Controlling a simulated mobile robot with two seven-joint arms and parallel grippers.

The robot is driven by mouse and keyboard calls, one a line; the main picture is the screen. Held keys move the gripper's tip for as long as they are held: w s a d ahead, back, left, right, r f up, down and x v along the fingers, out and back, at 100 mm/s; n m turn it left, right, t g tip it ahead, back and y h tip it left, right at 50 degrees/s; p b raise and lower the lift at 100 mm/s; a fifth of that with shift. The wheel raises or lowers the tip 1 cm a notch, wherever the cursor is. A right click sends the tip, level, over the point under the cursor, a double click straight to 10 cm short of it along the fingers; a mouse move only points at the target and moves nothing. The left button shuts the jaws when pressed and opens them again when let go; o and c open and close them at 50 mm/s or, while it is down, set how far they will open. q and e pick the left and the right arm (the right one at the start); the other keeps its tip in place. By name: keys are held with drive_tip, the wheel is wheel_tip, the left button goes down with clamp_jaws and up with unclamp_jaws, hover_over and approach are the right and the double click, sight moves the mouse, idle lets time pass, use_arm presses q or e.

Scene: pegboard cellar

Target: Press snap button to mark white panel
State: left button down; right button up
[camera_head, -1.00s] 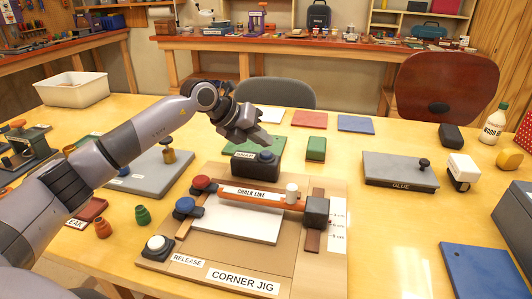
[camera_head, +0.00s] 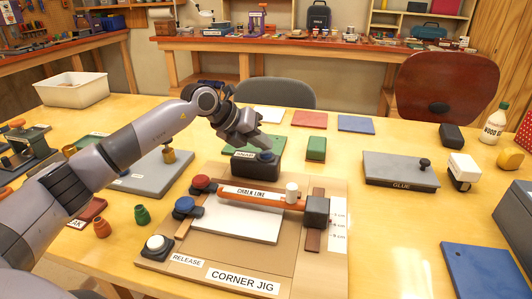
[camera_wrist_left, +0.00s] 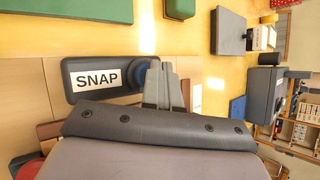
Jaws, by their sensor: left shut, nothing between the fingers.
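The dark snap box (camera_head: 254,171) stands at the back of the corner jig, with a white SNAP label and a round blue button (camera_head: 266,156) on top. My left gripper (camera_head: 272,145) is shut and empty, its fingertips just above or at the button; I cannot tell whether they touch. In the left wrist view the closed fingers (camera_wrist_left: 164,86) are beside the blue button (camera_wrist_left: 143,76) and partly cover it. The white panel (camera_head: 238,222) lies flat in the jig under the orange chalk line bar (camera_head: 248,195); no line shows on it. My right gripper is not in view.
The corner jig board (camera_head: 220,269) carries red and blue knobs, a white release button (camera_head: 156,244) and a dark block (camera_head: 317,211) at the bar's right end. A green block (camera_head: 316,148) stands right of the snap box.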

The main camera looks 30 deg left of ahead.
sight(262, 153)
use_arm(q)
drive_tip(key=shift+f, duration=0.5)
drive_tip(key=shift+r, duration=0.1)
idle(0.4)
drive_tip(key=shift+r+p, duration=0.6)
drive_tip(key=shift+r, duration=0.3)
wheel_tip(262, 153, up, 5)
drive_tip(key=p, duration=0.4)
drive_tip(key=shift+r, duration=0.1)
idle(0.5)
